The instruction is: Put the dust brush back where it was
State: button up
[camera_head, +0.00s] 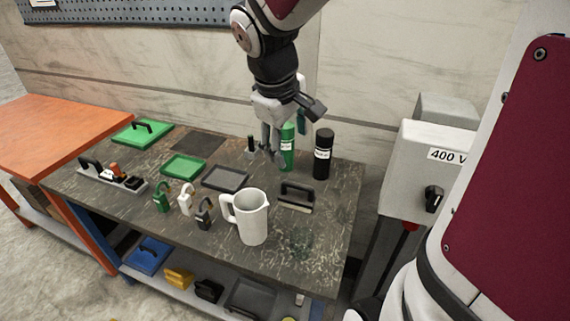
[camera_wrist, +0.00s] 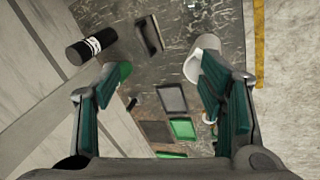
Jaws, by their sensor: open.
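The dust brush, with a black handle and a pale lower edge (camera_head: 295,197), lies on the dark workbench (camera_head: 318,224), right of the white mug. It also shows in the wrist view (camera_wrist: 148,36), near the top. My gripper (camera_head: 271,153) is open and empty, above the back part of the bench. In the wrist view the fingers (camera_wrist: 158,78) are spread wide with nothing between them but the bench far below. The brush is apart from my gripper. The picture does not mark the brush's former place.
A green can (camera_head: 288,150) stands close behind my gripper, with a black can (camera_head: 323,155) beside it. A white mug (camera_head: 252,218), several padlocks (camera_head: 186,200), a dark tray (camera_head: 225,179) and a green tray (camera_head: 184,167) occupy the bench.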

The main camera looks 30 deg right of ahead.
jog(key=s+a+r+m+t+y, duration=0.1)
jog(key=s+a+r, duration=0.2)
jog(key=s, duration=0.4)
jog(key=s+a+r+m+t+y, duration=0.2)
jog(key=s+a+r, duration=0.1)
jog(key=s+a, duration=0.2)
jog(key=shift+s+a+m, duration=0.3)
jog(key=shift+s, duration=0.95)
